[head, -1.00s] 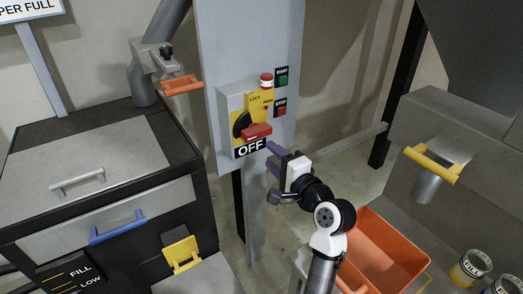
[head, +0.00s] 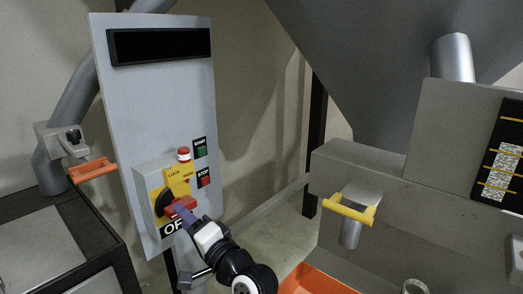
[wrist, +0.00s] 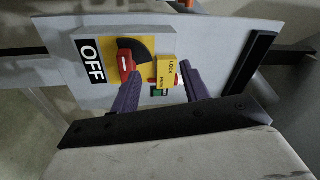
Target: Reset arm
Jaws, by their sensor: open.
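My gripper (head: 184,213) is in front of the grey control panel (head: 160,110), with its purple fingertips close to the red switch handle (head: 177,206). In the wrist view my gripper (wrist: 161,84) is open, with nothing between its fingers. One fingertip is near the red handle (wrist: 125,62) and the other is near the red push button (wrist: 179,80). Whether either touches is unclear. The yellow lock tag (wrist: 166,71) appears between them. The OFF label (wrist: 91,64) is beside the handle. My arm runs down to the bottom edge of the head view.
A dark bench (head: 110,252) with an orange-handled clamp (head: 92,170) above it stands at left. A grey machine (head: 400,190) with a yellow handle (head: 349,213) is at right. An orange bin (head: 315,281) is at bottom. Floor shows between panel and machine.

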